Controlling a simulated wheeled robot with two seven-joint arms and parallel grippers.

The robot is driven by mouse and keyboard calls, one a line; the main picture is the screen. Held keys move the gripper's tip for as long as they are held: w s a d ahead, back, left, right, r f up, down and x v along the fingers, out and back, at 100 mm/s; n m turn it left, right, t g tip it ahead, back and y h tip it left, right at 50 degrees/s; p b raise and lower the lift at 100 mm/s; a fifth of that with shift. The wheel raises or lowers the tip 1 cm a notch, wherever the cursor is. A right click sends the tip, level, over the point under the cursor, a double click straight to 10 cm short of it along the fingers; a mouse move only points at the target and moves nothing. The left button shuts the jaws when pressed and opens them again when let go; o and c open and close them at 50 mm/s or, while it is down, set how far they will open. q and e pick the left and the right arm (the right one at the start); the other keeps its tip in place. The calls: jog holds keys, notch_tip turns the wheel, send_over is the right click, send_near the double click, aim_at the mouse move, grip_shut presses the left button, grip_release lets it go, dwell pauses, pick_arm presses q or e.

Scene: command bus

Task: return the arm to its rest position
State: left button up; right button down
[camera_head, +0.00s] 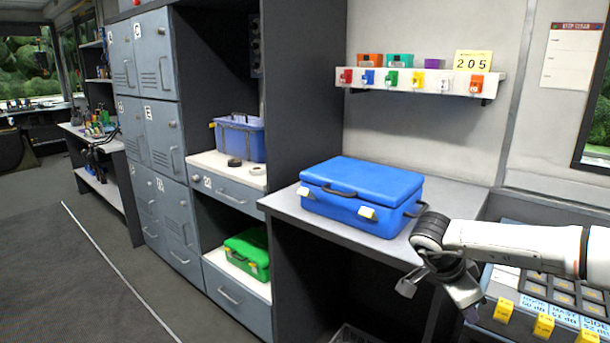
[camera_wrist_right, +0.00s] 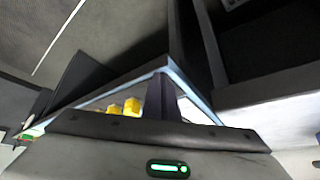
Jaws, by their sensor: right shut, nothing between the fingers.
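My right arm comes in from the right in the head view, above a control console. Its gripper (camera_head: 452,283) hangs tilted downward at the console's left end, beside the front right corner of the counter. It is shut and empty. In the wrist view a dark finger shape (camera_wrist_right: 161,98) stands up from the gripper body, in front of the console. My left arm and gripper are not in view.
A blue case (camera_head: 362,187) sits on the grey counter (camera_head: 290,203), close to my right wrist. The console (camera_head: 488,318) with yellow tabs lies below my forearm. A shelf (camera_head: 418,84) with coloured items is on the wall. Open floor (camera_head: 70,275) is at left.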

jog(key=s+a+f+m+g+y, duration=0.1)
jog(key=s+a+f+y, duration=0.35)
jog(key=a, duration=0.45)
jog(key=s+a+f+g+y, duration=0.1)
jog(key=s+a+f+y, duration=0.3)
jog(key=a, duration=0.4)
jog(key=s+a+f+m+g+y, duration=0.1)
jog(key=s+a+f+y, duration=0.1)
jog(key=s+a+f, duration=0.5)
jog(key=s+a+r+m+t+y, duration=0.1)
jog(key=a+r+m+y, duration=0.3)
jog(key=a, duration=0.5)
jog(key=s+a+r+m+t+y, duration=0.1)
jog(key=a+r+m+t+y, duration=0.15)
jog(key=a+m+y, duration=0.5)
jog(key=w+d+f+m+t+h, duration=0.25)
jog(key=d+m+t, duration=0.3)
jog(key=m, duration=0.55)
jog(key=w+d+f+m+t+h, duration=0.2)
jog(key=d+m+t+h, duration=0.25)
jog(key=d+m, duration=0.4)
jog(key=s+d+f+m+g+h, duration=0.2)
jog(key=s+d+f+m+h, duration=0.1)
jog(key=s+d+f+m, duration=0.4)
jog(key=s+d+f+m+g+h, duration=0.1)
jog(key=s+d+f+m+h, duration=0.35)
jog(key=s+d+m, duration=0.4)
jog(key=w+a+m+y, duration=0.1)
jog(key=a+m, duration=0.3)
jog(key=a, duration=0.6)
